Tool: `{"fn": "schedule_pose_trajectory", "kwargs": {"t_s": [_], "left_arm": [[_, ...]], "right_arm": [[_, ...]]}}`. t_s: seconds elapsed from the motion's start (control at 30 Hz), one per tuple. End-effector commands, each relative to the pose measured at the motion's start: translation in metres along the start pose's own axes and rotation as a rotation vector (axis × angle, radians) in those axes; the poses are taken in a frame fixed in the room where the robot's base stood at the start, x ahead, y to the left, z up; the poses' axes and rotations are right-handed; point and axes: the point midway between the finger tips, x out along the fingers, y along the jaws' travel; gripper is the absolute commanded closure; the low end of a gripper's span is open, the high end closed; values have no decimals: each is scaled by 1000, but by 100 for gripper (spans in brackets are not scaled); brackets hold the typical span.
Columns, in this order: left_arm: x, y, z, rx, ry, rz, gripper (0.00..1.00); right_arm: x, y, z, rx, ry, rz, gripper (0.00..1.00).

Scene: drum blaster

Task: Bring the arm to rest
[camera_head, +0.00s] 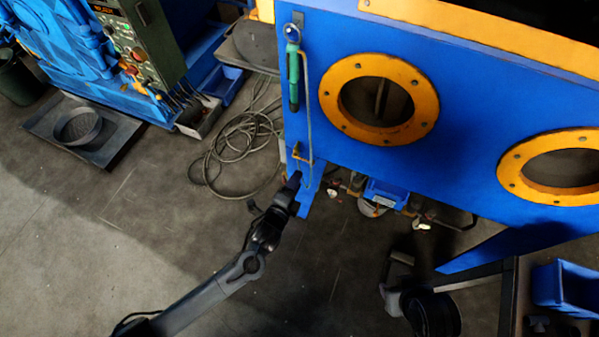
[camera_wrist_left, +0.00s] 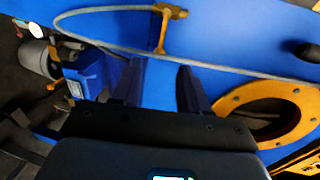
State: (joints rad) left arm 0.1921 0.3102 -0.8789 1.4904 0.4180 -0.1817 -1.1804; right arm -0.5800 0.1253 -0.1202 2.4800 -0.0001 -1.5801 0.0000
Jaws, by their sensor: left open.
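My left arm (camera_head: 215,285) reaches up from the bottom left in the head view. Its dark gripper (camera_head: 297,178) is near the lower left corner of the blue blasting cabinet (camera_head: 460,125). In the left wrist view the two fingers (camera_wrist_left: 160,70) are apart, with only blue panel visible between them. A yellow fitting (camera_wrist_left: 165,18) with a thin hose is beyond the fingertips; it also shows in the head view (camera_head: 302,156). I cannot tell how far the fingers are from the panel. My right gripper is not seen.
A green-handled tool (camera_head: 293,65) hangs on the cabinet, left of an orange-ringed port (camera_head: 420,95). A coiled hose (camera_head: 235,150) lies on the floor. A blue bin (camera_head: 565,287) is at lower right. The floor around my forearm is clear.

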Motion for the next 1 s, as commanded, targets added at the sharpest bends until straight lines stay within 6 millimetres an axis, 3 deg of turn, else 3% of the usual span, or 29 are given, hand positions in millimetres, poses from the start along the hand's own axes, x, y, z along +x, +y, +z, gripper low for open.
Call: {"fn": "schedule_pose_trajectory", "kwargs": {"t_s": [0.67, 0.77, 0.9, 1.0], "left_arm": [[-11, 6, -2, -4, 1, 11, 55], [-23, 25, -10, -19, 5, 45, 55], [-59, 58, -20, -109, -22, 115, 55], [-91, 55, -22, -233, -62, 150, 55]], "right_arm": [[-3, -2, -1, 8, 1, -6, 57], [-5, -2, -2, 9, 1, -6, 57], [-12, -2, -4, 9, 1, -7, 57], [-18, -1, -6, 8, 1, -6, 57]]}}
